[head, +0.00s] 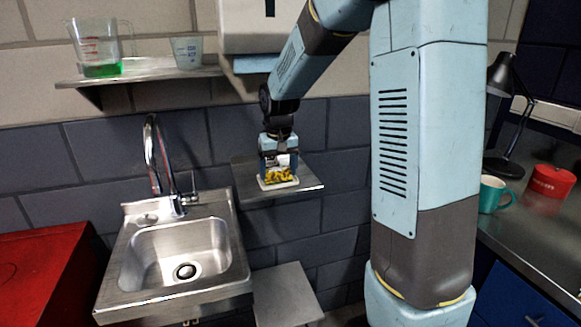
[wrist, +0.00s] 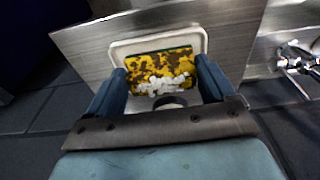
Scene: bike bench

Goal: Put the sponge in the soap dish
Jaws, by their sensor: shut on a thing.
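The sponge (wrist: 158,68) is yellow with dark patches, a green far edge and white suds on its near side. It lies within the rim of the white soap dish (wrist: 203,36) in the wrist view. In the head view the sponge (head: 277,174) and the dish (head: 280,185) show small, under my gripper (head: 279,165). My gripper also shows in the wrist view (wrist: 164,82), its blue fingers at both ends of the sponge, shut on it. Whether the sponge rests on the dish floor is hidden.
The dish stands on a small metal wall shelf (head: 310,183). A steel sink (head: 180,255) with a tall faucet (head: 155,155) is to its left. An upper shelf (head: 140,75) holds a measuring jug (head: 97,45) with green liquid and a cup (head: 187,52). A dispenser (head: 262,28) hangs above.

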